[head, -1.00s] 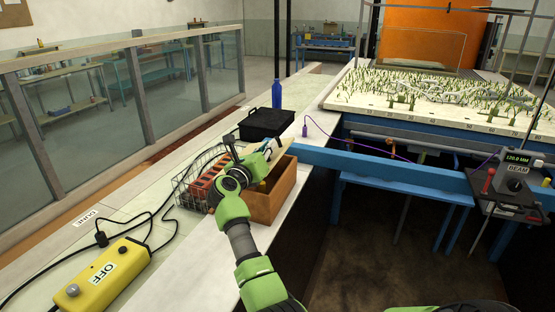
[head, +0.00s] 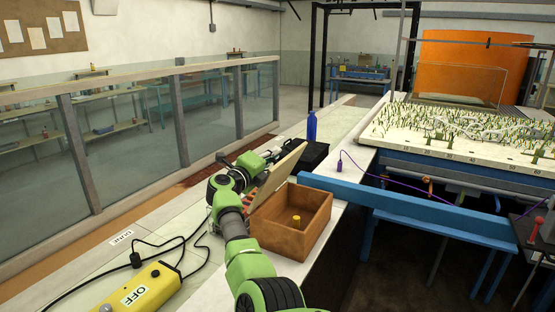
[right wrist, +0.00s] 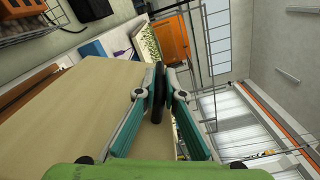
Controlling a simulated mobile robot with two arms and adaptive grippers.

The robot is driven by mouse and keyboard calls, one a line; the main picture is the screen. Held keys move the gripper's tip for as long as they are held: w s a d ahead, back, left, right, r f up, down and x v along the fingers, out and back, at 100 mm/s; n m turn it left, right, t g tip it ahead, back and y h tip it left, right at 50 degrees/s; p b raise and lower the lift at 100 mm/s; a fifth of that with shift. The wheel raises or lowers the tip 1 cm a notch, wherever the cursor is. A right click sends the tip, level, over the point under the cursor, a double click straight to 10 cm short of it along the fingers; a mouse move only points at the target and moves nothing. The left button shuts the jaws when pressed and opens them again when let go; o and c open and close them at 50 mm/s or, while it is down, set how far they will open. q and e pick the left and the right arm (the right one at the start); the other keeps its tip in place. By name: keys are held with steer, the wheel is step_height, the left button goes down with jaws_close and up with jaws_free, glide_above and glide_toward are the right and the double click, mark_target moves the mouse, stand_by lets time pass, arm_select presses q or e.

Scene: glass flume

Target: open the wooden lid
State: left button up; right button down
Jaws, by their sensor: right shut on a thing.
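The wooden box (head: 312,235) stands on the pale bench near its edge, and its inside shows. Its wooden lid (head: 278,178) is tilted up steeply along the box's left side. My right gripper (head: 274,158) is at the lid's upper part, on its left side. In the right wrist view the lid (right wrist: 85,110) is a pale board beside the fingers. There my right gripper (right wrist: 162,85) is shut on a dark round handle (right wrist: 157,95) at the lid. A small yellow thing (head: 296,219) is inside the box. My left gripper is not in view.
A black bin (head: 312,156) and a blue bottle (head: 311,127) stand behind the box. A wire basket is partly hidden by my arm. A blue beam (head: 400,204) runs right from near the box. A yellow OFF control box (head: 140,293) lies front left.

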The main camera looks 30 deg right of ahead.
mark_target(273, 172)
steer(key=shift+w+a+r+n, duration=0.1)
steer(key=shift+w+a+n, duration=0.05)
steer(key=shift+w+n, duration=0.2)
steer(key=c, duration=2.1)
jaws_free()
steer(key=shift+c, duration=0.2)
steer(key=v, duration=0.7)
steer(key=shift+s+a, duration=0.15)
steer(key=shift+a, duration=0.05)
